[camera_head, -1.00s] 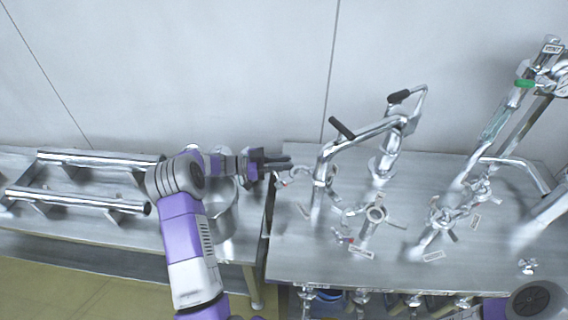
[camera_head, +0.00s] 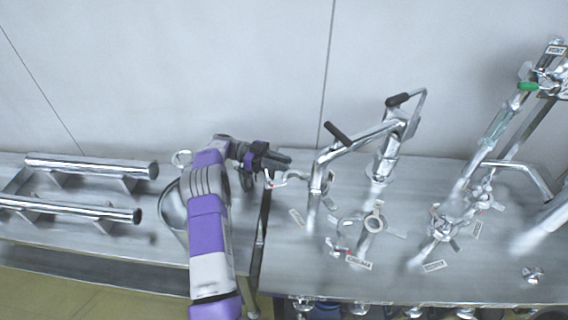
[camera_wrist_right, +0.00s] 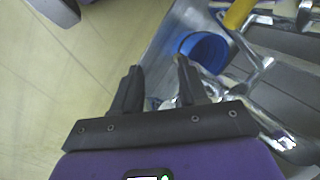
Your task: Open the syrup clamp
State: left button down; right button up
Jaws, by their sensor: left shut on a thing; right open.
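A small silver clamp (camera_head: 288,177) sticks out to the left from the upright pipe (camera_head: 315,183) of the leftmost bent-pipe assembly in the head view. My left gripper (camera_head: 279,163) is at the left end of this clamp and shut on it. The fingers hide part of the clamp, and I cannot tell how far it is open. I cannot read a label that names it as syrup. In the right wrist view my right gripper (camera_wrist_right: 159,67) is open and empty, above the floor near a bench edge.
More pipes with clamps stand on the metal table (camera_head: 330,285) to the right. A metal pot (camera_head: 174,207) is behind my left arm on the left bench. Two parallel metal tubes (camera_head: 90,167) lie further left. The right wrist view shows a blue bucket (camera_wrist_right: 206,50).

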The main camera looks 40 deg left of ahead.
pick_arm(q)
jog(key=shift+w+d+f+m+g, duration=0.15)
jog(key=shift+w+d+m+g, duration=0.25)
jog(key=shift+d, duration=0.3)
pick_arm(e)
jog(key=shift+d+f, duration=0.1)
jog(key=shift+d, duration=0.1)
pick_arm(q)
jog(key=c, duration=1.3)
grip_release()
jog(key=shift+o, duration=0.2)
jog(key=shift+w, duration=0.15)
notch_tip(320, 180, up, 10)
jog(key=a+p, duration=0.1)
jog(key=p, duration=0.1)
jog(key=shift+s, duration=0.35)
pick_arm(e)
jog(key=shift+v, duration=1.05)
jog(key=shift+w+a, duration=0.1)
jog(key=shift+w, duration=0.05)
